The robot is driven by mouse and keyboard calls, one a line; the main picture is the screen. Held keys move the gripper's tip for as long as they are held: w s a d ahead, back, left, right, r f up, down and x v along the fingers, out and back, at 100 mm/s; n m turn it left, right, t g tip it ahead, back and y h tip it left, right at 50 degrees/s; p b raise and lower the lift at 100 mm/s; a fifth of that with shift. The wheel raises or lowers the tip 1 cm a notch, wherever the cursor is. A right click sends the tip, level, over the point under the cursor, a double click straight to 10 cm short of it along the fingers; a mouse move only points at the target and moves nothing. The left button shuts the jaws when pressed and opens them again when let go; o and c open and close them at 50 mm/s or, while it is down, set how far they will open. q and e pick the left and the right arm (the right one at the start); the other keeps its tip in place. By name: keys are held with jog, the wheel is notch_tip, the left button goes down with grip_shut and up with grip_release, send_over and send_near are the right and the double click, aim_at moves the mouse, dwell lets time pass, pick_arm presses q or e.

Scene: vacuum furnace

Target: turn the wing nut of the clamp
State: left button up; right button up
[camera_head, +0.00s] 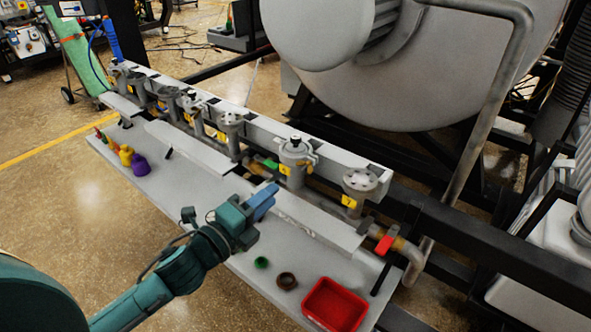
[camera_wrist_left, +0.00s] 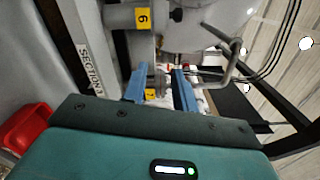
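A row of grey cylindrical housings with fittings runs along the long rail. One housing (camera_head: 296,152) near the middle right has a band and a small brass-coloured part (camera_head: 313,161) at its side, which may be the clamp and wing nut; it is too small to be sure. My left gripper (camera_head: 265,200) is in front of this row, above the pale shelf, apart from the housings. In the left wrist view its two blue fingers (camera_wrist_left: 161,86) stand apart with a gap between them, and nothing is held. My right gripper is not in view.
A red tray (camera_head: 335,305), a brown ring (camera_head: 287,281) and a green ring (camera_head: 261,262) lie on the shelf (camera_head: 225,250). A red-handled valve (camera_head: 385,244) is at the right end. Coloured cones and a purple piece (camera_head: 140,165) stand at the left. A large grey vessel (camera_head: 400,70) rises behind.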

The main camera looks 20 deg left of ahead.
aim_at(306, 167)
pick_arm(q)
jog(key=p+x, duration=0.1)
jog(key=x, duration=0.9)
jog(key=shift+w, duration=0.1)
jog(key=shift+c, duration=0.6)
grip_shut()
